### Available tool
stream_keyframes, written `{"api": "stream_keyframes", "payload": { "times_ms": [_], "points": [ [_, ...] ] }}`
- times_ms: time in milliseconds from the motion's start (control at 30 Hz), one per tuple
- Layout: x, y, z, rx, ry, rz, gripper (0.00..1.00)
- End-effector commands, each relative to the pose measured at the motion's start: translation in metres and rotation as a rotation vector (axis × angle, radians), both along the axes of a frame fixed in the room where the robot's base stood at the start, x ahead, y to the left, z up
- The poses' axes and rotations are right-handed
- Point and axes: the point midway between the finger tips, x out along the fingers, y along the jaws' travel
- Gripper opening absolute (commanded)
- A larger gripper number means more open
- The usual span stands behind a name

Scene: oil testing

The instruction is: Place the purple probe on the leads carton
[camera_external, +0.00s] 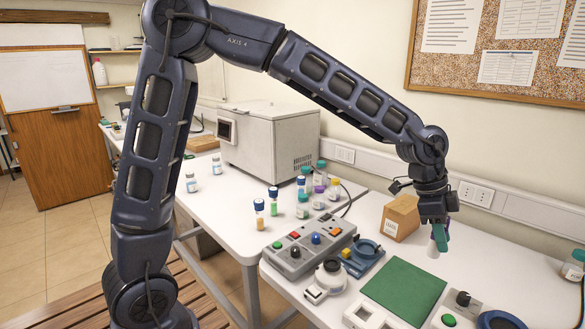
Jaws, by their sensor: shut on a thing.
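The leads carton, a small brown cardboard box (398,220), stands on the white bench to the right of centre, near the wall. My gripper (438,238) points down just to the right of the carton, apart from it in the picture. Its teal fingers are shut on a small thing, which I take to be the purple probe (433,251). Only a pale, lilac-white end of it shows below the fingers; the rest is hidden. I cannot tell whether this end touches the bench.
A green mat (403,291) lies in front of the gripper. A grey button box (310,246) and a blue device (362,258) stand left of it. Several bottles (303,205) stand behind, by a large white machine (270,140).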

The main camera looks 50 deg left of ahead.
Motion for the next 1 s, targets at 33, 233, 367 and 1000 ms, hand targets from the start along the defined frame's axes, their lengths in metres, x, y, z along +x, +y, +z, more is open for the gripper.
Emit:
{"api": "stream_keyframes", "payload": {
  "times_ms": [33,233,367,1000],
  "points": [
    [0.001,0.0,0.004,0.0,-0.001,0.001,0.02],
    [0.032,0.009,0.021,-0.009,0.005,0.047,0.02],
    [0.077,0.025,0.036,-0.019,0.013,0.117,0.02],
    [0.291,0.167,0.111,-0.016,0.01,0.495,0.02]
  ]
}}
